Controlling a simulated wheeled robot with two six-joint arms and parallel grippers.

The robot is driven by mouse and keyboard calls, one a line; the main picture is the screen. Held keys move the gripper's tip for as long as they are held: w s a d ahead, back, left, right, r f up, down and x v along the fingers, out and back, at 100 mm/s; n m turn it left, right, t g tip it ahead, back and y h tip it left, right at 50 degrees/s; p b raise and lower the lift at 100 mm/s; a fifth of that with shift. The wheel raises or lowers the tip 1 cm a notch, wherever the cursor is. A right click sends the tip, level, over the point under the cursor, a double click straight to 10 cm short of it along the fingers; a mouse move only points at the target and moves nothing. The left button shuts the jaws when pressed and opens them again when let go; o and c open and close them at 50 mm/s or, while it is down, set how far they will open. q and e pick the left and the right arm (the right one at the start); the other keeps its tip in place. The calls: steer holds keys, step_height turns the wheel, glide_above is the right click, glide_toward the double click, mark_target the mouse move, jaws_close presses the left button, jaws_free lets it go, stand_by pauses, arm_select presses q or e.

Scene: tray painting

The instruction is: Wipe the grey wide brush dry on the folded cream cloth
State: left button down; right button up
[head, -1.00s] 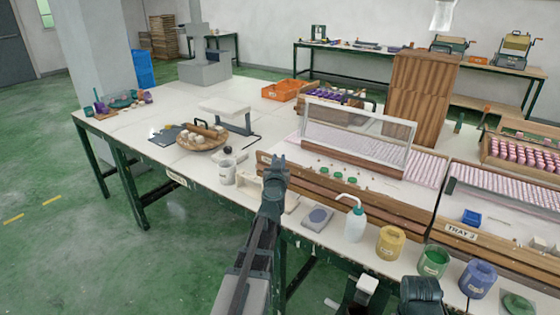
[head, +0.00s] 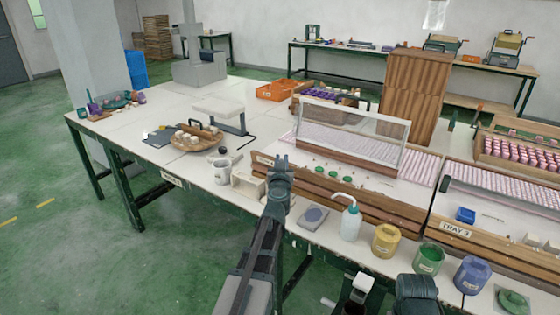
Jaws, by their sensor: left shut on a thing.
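My left gripper (head: 281,160) is upright over the table's front edge, between a cream open-topped holder (head: 247,186) and a small pale square with a grey patch (head: 313,216). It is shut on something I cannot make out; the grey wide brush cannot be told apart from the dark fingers. I cannot identify the folded cream cloth with certainty; part of the cream area there is hidden behind the gripper and forearm.
A white cup (head: 222,172) stands left of the holder. To the right are a squeeze bottle (head: 351,223), a yellow jar (head: 386,241), a green jar (head: 429,258) and a blue jar (head: 473,274). A clear screen (head: 350,140) and wooden tray rails (head: 340,200) stand behind.

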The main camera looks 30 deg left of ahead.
arm_select(q)
steer(key=shift+a, duration=0.1)
steer(key=shift+s+a, duration=0.3)
steer(key=shift+a, duration=0.25)
steer(key=shift+s+a, duration=0.3)
steer(key=shift+a, duration=0.25)
step_height(320, 180, up, 7)
steer(key=p, duration=0.7)
arm_select(e)
step_height(320, 180, up, 7)
steer(key=shift+c, duration=0.2)
